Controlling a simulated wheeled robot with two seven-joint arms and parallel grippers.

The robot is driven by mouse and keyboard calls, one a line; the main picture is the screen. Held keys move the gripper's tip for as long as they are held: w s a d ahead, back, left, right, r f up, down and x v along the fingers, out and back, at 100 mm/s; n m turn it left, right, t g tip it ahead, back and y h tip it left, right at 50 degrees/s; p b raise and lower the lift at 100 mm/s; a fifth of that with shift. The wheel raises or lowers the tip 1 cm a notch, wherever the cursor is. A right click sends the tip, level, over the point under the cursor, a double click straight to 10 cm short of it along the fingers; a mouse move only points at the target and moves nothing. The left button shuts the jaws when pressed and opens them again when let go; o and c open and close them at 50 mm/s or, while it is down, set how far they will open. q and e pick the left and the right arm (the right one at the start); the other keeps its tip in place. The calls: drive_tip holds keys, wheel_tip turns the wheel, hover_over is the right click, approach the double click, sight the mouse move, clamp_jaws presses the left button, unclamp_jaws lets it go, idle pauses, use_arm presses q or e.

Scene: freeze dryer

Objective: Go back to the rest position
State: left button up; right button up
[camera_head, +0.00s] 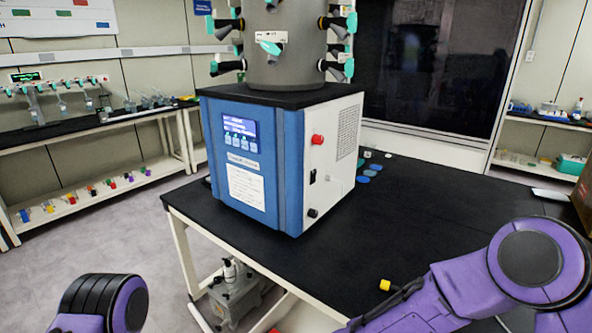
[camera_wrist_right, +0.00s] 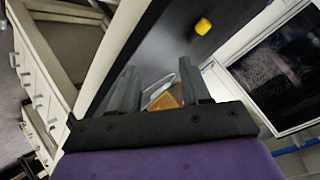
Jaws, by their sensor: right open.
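The freeze dryer (camera_head: 262,150) is a blue and white box with a lit screen and a grey cylinder on top. It stands on a black table (camera_head: 430,220). My right arm reaches in from the right, low over the table's front; its gripper is outside the head view. In the right wrist view my right gripper (camera_wrist_right: 160,80) has its two fingers apart, with nothing visibly gripped. Only a part of my left arm shows at the lower left of the head view, and its gripper is out of sight.
A small yellow piece (camera_head: 384,285) lies on the table beside my right arm; it also shows in the wrist view (camera_wrist_right: 203,26). Small blue discs (camera_head: 370,174) lie right of the dryer. A pump (camera_head: 238,290) sits under the table. An orange-brown object (camera_wrist_right: 166,100) shows beyond my fingers.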

drive_tip(key=s+d+f+n+g+y, duration=0.1)
drive_tip(key=s+d+f+n+y, duration=0.15)
drive_tip(key=s+f, duration=0.45)
drive_tip(key=s+d+f+n+y, duration=0.1)
drive_tip(key=s+d+f+n, duration=0.1)
drive_tip(key=s+f+n, duration=0.35)
drive_tip(key=s+d+f+g, duration=0.2)
drive_tip(key=s+d+f, duration=0.1)
drive_tip(key=s, duration=0.5)
drive_tip(key=s+d+f+n+g+b, duration=0.1)
drive_tip(key=s+d+f, duration=0.2)
drive_tip(key=s, duration=0.5)
drive_tip(key=shift+s+d+g, duration=0.2)
drive_tip(key=shift+s+g, duration=0.2)
